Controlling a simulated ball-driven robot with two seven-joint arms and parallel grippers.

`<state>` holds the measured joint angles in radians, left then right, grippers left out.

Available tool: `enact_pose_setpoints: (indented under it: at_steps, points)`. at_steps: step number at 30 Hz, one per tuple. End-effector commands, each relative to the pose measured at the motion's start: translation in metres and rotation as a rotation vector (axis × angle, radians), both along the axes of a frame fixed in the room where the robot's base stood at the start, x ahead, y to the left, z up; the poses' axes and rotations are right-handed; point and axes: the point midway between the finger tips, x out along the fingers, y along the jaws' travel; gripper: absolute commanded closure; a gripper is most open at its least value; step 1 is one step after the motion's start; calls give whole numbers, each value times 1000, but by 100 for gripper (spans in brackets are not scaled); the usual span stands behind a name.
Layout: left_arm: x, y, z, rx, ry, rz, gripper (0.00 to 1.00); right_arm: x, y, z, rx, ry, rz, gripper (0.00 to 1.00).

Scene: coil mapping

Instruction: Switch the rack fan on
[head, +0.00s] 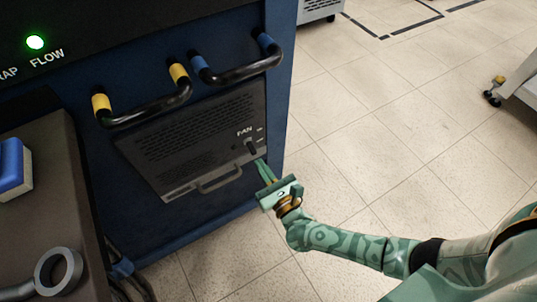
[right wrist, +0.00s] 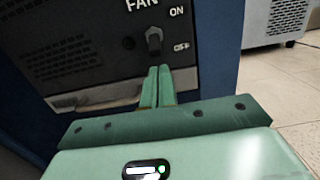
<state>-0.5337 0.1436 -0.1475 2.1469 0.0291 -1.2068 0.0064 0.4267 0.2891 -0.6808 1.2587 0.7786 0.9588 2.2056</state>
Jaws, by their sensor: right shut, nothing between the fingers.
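The rack fan panel (head: 205,125) is a dark vented plate low on the blue rack, with a handle at its bottom. Its black FAN switch (head: 251,147) is at the panel's right side; it also shows in the right wrist view (right wrist: 154,41), with ON printed to its upper right and a small label lower right. The lever seems to point downward. My right gripper (head: 261,165) is shut and empty, its green fingertips (right wrist: 156,70) just below the switch. I cannot tell whether they touch it. My left gripper is not in view.
Hoses with yellow bands (head: 145,110) and blue bands (head: 240,73) loop out above the panel. A green FLOW lamp (head: 35,42) is lit. A brown cabinet top (head: 50,190) with a blue block (head: 12,165) stands left.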

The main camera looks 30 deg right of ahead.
Motion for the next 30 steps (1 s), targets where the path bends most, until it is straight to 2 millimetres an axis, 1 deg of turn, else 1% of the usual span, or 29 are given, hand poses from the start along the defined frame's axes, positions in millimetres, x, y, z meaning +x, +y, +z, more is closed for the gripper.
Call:
enact_pose_setpoints:
  at_steps: [1, 3, 6, 9, 25, 27, 30]
  points:
    - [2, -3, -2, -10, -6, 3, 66, 8, 0, -2, 0, 0, -1, 100]
    - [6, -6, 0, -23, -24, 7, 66, 16, 0, -1, 0, 1, -1, 100]
    - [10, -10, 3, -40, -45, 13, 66, 25, 1, 1, 0, 1, 0, 100]
    - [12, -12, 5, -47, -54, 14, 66, 28, 1, 2, 0, 0, 0, 100]
    - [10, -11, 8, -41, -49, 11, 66, 29, 1, 6, 0, 11, 0, 100]
    - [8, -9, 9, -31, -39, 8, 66, 28, 1, 8, -1, 22, 0, 100]
    - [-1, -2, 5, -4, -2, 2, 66, 28, 1, 8, -1, 37, 0, 100]
